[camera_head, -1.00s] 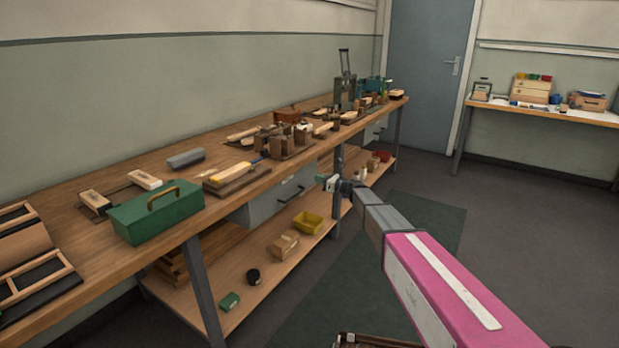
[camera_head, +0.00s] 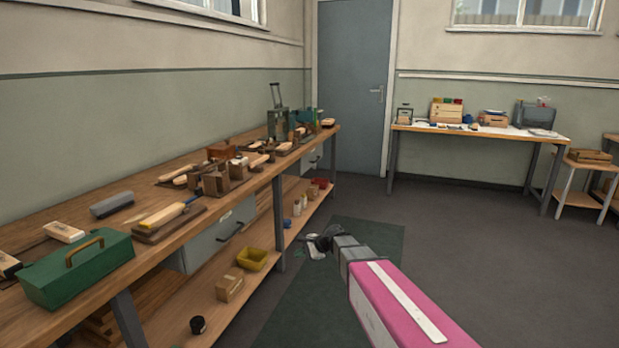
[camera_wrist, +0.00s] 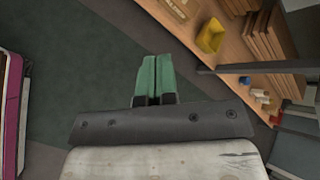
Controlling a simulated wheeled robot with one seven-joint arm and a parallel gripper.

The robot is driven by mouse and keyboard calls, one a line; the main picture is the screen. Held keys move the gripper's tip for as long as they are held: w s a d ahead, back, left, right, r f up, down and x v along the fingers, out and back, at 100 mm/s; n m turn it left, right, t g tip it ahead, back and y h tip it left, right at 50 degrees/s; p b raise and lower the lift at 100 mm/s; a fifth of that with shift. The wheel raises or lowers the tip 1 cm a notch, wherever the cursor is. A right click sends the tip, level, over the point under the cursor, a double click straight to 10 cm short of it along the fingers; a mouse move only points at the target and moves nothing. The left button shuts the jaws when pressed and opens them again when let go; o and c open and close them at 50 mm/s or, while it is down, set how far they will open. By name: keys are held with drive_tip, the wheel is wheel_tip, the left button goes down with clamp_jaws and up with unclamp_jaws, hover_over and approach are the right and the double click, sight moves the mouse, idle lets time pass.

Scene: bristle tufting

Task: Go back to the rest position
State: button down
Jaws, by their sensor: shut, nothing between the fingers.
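My gripper (camera_head: 302,251) is at the end of my pink and grey arm, low in the aisle to the right of the long workbench (camera_head: 22,235). It hangs over the dark green floor mat (camera_head: 368,238), apart from the bench and its lower shelf. In the wrist view its two green fingers (camera_wrist: 156,77) lie side by side with no gap to speak of, and nothing is between them. Behind them is the dark mat and floor. In the head view the fingertips are small and hard to make out.
On the bench are a green toolbox (camera_head: 78,268), a grey block (camera_head: 112,204) and several wooden brush parts. The lower shelf holds a yellow bin (camera_head: 252,258) and a small box (camera_head: 229,288). A second table (camera_head: 480,131) stands at the back wall. The floor to the right is clear.

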drive_tip(key=s+d+f+n+g+h, duration=0.1)
drive_tip(key=s+d+n+h, duration=0.4)
drive_tip(key=s+d, duration=0.5)
drive_tip(key=s+d+f+n+g+h, duration=0.1)
drive_tip(key=s+d+f+n+h, duration=0.2)
drive_tip(key=s+d, duration=0.8)
drive_tip(key=d+n+h, duration=0.2)
drive_tip(key=n, duration=0.1)
drive_tip(key=shift+s+g, duration=0.3)
